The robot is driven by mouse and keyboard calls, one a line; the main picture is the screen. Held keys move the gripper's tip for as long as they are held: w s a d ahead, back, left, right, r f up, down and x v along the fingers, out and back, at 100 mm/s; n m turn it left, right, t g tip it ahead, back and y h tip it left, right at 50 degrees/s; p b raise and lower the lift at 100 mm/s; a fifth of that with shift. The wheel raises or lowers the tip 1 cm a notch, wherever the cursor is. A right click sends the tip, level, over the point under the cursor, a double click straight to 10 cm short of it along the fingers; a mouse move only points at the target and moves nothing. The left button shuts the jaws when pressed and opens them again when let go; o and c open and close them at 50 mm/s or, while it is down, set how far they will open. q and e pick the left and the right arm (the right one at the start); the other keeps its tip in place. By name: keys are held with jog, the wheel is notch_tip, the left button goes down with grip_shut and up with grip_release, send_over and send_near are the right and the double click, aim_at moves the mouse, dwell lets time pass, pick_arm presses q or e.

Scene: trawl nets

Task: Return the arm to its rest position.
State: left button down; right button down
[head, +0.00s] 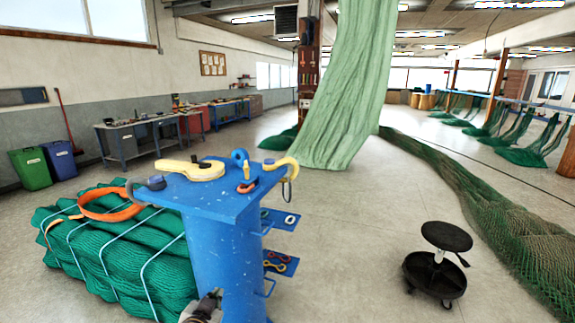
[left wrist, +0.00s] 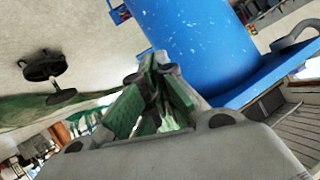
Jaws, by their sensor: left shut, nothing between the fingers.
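My left gripper (head: 205,306) shows at the bottom edge of the head view, low in front of the blue post (head: 222,262). Only a small part of it is in that picture. In the left wrist view its green-padded fingers (left wrist: 152,92) are shut with nothing held, and the blue post (left wrist: 200,45) stands close behind them. I cannot tell whether they touch it. My right gripper is in neither view.
The post's blue top plate (head: 215,190) carries a yellow hook (head: 284,164), an orange ring-like strap lies beside it on a bound green net bundle (head: 110,245). A wheeled stool (head: 440,262) stands right. Open floor (head: 350,240) lies between post and stool.

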pick_arm(q)
jog(key=s+a+f+n+g, duration=0.1)
jog(key=s+a+f+g, duration=0.1)
jog(key=s+f+g, duration=0.6)
jog(key=s+a+f+n+g, duration=0.1)
jog(key=s+f, duration=0.5)
jog(key=s, duration=0.7)
notch_tip(320, 180, down, 33)
jog(key=s+g, duration=0.1)
jog(key=s, duration=0.1)
jog(key=s+a+f, duration=0.2)
jog(key=s+f, duration=0.7)
jog(key=s, duration=0.2)
jog(key=s+a+f+g, duration=0.1)
jog(key=s+a+f, duration=0.1)
jog(key=s+f, duration=0.8)
jog(key=shift+s+f+m+g, duration=0.3)
jog(key=shift+s, duration=0.35)
